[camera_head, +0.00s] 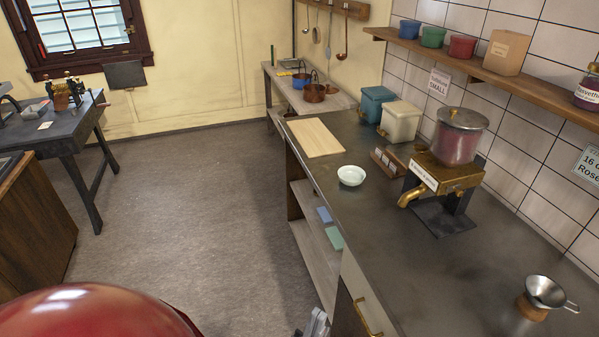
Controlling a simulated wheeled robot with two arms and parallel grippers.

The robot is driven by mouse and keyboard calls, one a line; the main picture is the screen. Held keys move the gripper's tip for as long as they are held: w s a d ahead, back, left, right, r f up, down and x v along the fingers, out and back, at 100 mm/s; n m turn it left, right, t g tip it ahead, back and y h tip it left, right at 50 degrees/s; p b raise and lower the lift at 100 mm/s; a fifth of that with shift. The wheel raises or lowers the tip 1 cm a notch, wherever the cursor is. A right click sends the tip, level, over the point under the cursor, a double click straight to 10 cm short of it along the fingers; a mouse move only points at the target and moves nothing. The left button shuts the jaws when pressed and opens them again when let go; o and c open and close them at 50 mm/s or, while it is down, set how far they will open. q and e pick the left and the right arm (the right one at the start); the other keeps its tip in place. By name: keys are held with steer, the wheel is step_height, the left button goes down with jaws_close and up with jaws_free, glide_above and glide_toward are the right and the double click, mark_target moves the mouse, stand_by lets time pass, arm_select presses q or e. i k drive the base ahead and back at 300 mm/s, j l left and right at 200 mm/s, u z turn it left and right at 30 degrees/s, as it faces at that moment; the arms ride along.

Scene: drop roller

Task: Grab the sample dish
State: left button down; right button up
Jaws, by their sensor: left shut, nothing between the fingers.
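The sample dish is most likely the small white round bowl (351,176). It stands upright on the dark counter (400,235), near its left edge, and looks empty. My left gripper (316,322) shows only in part at the bottom edge of the head view, beside the counter's front. It is shut and holds nothing. It is well apart from the dish, nearer to me. My right gripper is not in view.
A wooden board (318,137) lies behind the dish. A brass-tapped dispenser (453,155) with a reddish container stands to its right, with a small wooden card holder (388,162) between. A metal funnel (545,292) stands at the near right. The near counter is mostly clear.

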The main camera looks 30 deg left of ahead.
mark_target(350, 175)
steer(key=u, duration=0.7)
